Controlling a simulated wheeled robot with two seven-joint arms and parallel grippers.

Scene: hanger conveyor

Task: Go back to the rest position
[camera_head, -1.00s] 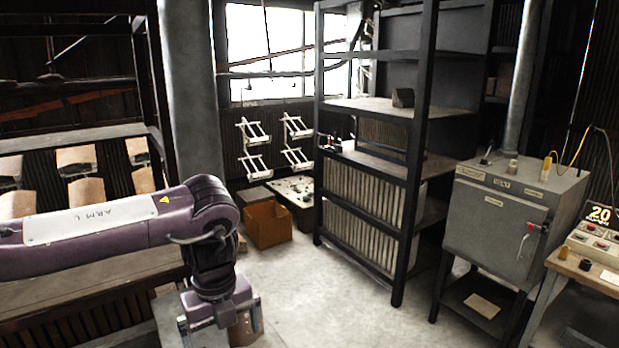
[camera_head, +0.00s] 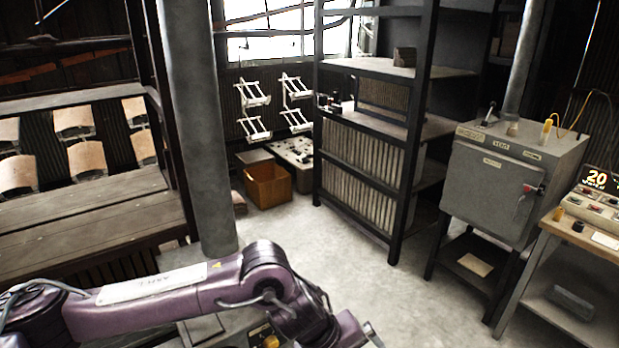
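My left arm comes in from the lower left of the head view, bent at a purple elbow, with its forearm running down to the right edge of the bottom middle. Its gripper is not clearly shown; the arm's far end runs out of the bottom of the picture. My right arm and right gripper are not in view. No object is seen held.
A grey pillar (camera_head: 203,130) stands beside a wooden bench (camera_head: 90,222) at left. White hangers (camera_head: 254,95) hang at the back above an orange-brown box (camera_head: 268,186). A black shelf rack (camera_head: 408,150), a grey oven cabinet (camera_head: 494,190) and a control table (camera_head: 545,252) stand right. Open floor lies between.

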